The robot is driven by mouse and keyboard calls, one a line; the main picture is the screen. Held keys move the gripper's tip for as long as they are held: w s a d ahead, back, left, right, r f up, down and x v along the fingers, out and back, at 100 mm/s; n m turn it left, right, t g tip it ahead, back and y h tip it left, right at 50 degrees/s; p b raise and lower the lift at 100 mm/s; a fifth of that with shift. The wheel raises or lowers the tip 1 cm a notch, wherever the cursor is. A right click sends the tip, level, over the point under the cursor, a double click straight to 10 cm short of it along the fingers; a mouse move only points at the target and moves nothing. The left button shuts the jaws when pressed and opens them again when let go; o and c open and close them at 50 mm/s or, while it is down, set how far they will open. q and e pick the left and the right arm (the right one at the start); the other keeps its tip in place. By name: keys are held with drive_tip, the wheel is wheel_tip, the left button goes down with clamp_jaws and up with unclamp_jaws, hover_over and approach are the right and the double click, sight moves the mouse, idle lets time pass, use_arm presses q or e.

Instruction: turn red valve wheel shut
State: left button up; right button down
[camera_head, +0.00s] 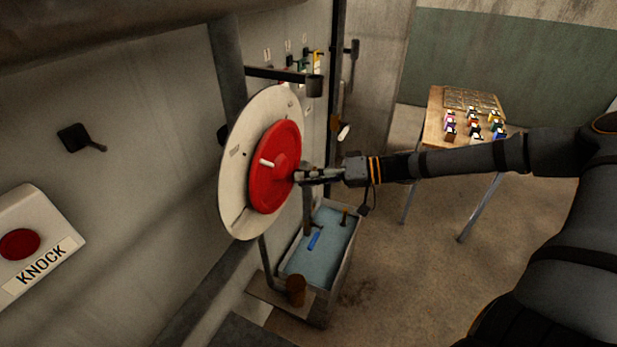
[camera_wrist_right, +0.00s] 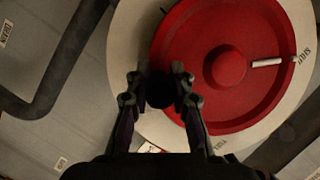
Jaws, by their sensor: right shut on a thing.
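The red valve wheel (camera_head: 272,170) stands upright in front of a round cream dial plate (camera_head: 236,185) on the wall. It also fills the upper right of the right wrist view (camera_wrist_right: 205,100). A white pointer mark (camera_wrist_right: 267,63) on the wheel reaches from near its hub toward lettering on the plate that appears to read SHUT (camera_wrist_right: 302,55). My right gripper (camera_head: 302,175) is at the wheel's right rim. In the wrist view its fingers are closed on a dark round knob (camera_wrist_right: 160,91) at the wheel's edge. My left gripper is not in view.
A knock button box (camera_head: 25,240) is on the wall at left. A water basin (camera_head: 325,245) and a brown cup (camera_head: 296,290) stand below the wheel. A table (camera_head: 435,130) with several small coloured items is at the back right. Open floor lies between.

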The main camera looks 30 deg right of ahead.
drive_tip(key=shift+f, duration=0.15)
drive_tip(key=c, duration=1.5)
unclamp_jaws()
drive_tip(key=o, duration=0.3)
drive_tip(key=shift+d, duration=0.15)
